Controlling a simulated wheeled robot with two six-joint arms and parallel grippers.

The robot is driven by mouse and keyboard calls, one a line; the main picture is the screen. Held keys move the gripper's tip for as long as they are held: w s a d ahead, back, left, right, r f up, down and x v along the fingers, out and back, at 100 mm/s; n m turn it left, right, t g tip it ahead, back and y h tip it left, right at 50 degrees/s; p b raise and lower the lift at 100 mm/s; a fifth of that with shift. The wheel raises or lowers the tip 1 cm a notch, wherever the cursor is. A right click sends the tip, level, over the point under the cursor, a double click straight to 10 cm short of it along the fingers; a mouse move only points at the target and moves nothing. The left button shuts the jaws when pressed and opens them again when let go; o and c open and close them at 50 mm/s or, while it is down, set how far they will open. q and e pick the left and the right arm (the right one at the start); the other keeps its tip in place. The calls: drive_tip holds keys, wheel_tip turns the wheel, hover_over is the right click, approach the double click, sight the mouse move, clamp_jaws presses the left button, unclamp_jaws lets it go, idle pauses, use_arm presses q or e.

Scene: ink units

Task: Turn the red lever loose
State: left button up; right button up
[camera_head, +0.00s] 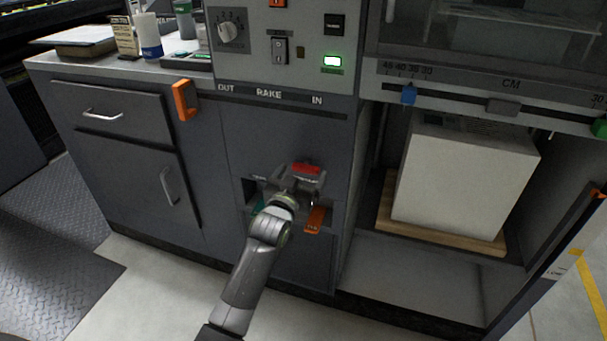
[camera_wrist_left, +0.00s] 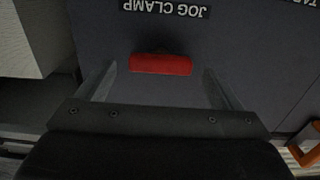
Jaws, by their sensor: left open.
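The red lever (camera_head: 305,168) is a short red bar on the front of the grey machine cabinet, in a low recessed area. My left gripper (camera_head: 302,179) is open just in front of it in the head view. In the left wrist view the red lever (camera_wrist_left: 160,64) lies crosswise between the spread fingers (camera_wrist_left: 159,76), with a gap on each side. Upside-down lettering reading JOG CLAMP stands beside it there. How deep the fingers reach around the lever is hard to tell. My right gripper is not in view.
An orange lever (camera_head: 315,218) sits just below and right of my left gripper. An orange handle (camera_head: 183,101) sticks out at the rake slot on the upper left. A white paper stack (camera_head: 463,180) stands on a wooden pallet (camera_head: 445,232) in the bay at right.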

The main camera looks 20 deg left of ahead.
use_arm(q)
drive_tip(key=shift+w, duration=0.95)
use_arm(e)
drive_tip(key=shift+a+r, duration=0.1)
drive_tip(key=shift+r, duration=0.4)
use_arm(q)
drive_tip(key=c, duration=1)
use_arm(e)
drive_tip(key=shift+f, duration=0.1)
